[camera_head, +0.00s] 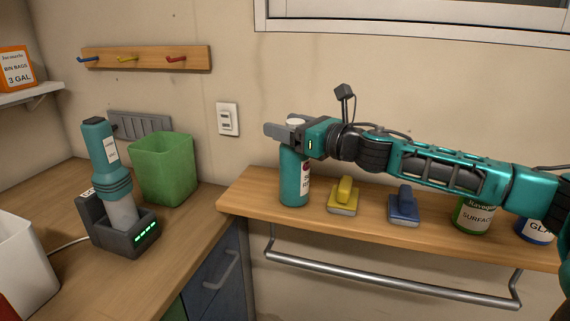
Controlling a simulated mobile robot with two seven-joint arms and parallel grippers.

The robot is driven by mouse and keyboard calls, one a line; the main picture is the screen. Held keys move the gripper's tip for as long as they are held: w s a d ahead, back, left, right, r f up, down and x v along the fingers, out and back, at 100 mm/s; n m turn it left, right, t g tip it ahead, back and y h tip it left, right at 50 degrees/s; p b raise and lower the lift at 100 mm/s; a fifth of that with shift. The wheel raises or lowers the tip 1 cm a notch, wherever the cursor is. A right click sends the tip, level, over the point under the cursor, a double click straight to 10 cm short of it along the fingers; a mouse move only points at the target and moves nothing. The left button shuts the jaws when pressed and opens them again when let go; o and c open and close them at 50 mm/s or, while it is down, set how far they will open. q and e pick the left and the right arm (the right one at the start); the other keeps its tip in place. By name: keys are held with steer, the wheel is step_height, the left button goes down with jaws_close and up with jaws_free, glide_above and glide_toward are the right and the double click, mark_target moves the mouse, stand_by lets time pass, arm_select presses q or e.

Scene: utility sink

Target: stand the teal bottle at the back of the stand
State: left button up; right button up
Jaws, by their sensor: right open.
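The teal bottle (292,182) stands upright at the left end of the wooden stand (250,200). It has a white cap and a label that is partly turned away to the right. My right gripper (281,130) comes in from the right and is at the bottle's top, with its fingers open beside the cap. The gripper covers part of the neck, and I cannot tell whether the fingers touch it. My left gripper is not in view.
A yellow brush (343,197), a blue brush (404,206), a green can (472,216) and a blue can (534,230) line the stand to the right. A metal rail (390,285) hangs below. On the left counter are a green bin (163,170) and a teal device in a dock (124,236).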

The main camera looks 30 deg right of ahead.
steer(key=shift+w, duration=0.25)
steer(key=shift+s+r, duration=0.1)
steer(key=shift+s, duration=0.15)
steer(key=shift+c, duration=0.8)
jaws_close()
